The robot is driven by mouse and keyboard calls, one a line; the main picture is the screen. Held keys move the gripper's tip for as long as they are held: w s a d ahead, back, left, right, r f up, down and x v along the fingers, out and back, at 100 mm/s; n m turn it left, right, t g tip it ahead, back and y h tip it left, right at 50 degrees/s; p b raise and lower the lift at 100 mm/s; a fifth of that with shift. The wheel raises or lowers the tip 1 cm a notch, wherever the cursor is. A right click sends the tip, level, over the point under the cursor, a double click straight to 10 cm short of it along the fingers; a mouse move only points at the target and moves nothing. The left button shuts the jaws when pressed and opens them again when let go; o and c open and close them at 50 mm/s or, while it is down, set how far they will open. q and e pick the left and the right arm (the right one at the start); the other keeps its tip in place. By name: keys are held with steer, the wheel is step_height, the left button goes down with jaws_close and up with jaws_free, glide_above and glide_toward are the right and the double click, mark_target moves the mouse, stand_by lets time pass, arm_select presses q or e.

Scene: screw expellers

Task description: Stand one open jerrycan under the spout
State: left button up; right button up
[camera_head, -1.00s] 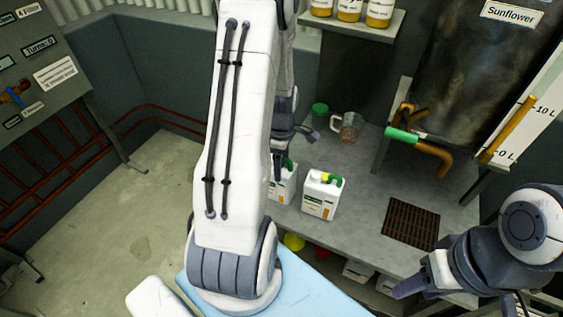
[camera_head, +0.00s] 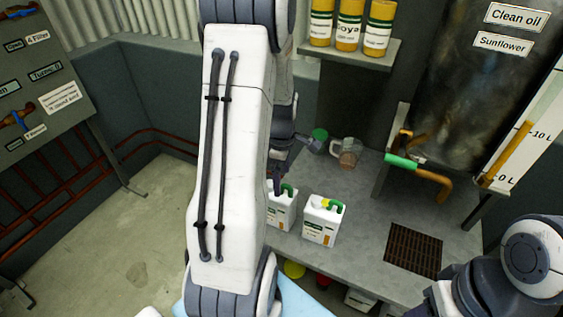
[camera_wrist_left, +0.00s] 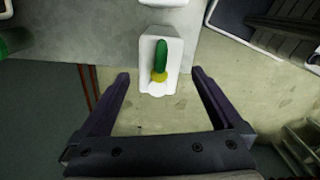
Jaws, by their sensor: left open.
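Two white jerrycans with green handles stand on the grey bench in the head view. The right one (camera_head: 322,222) also shows yellow near its top. The left one (camera_head: 284,211) is partly hidden by my left arm. My left gripper (camera_head: 293,160) is open, just above and behind the left jerrycan. The orange-brown spout (camera_head: 434,180) with a green lever hangs from the tank. My right gripper's fingers are out of view.
A dark grate (camera_head: 413,250) is set in the bench below the spout. A glass jug (camera_head: 348,152) and a green round object (camera_head: 319,135) stand at the back. A shelf (camera_head: 350,52) holds yellow bottles. Bare bench lies between the right jerrycan and the grate.

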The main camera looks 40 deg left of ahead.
arm_select(q)
step_height(320, 180, up, 7)
steer(key=shift+f, duration=0.15)
steer(key=s+d+r+m, duration=0.1)
steer(key=d+r+m, duration=0.1)
steer(key=d+m, duration=0.65)
steer(key=s+d+r+m, duration=0.2)
steer(key=d+m, duration=0.3)
steer(key=d, duration=0.6)
steer(key=s+d+r+m+h, duration=0.1)
steer(key=s+d+m, duration=1)
steer(key=s+m, duration=0.3)
steer(key=m, duration=0.3)
steer(key=shift+d, duration=0.25)
steer(key=shift+w, duration=0.1)
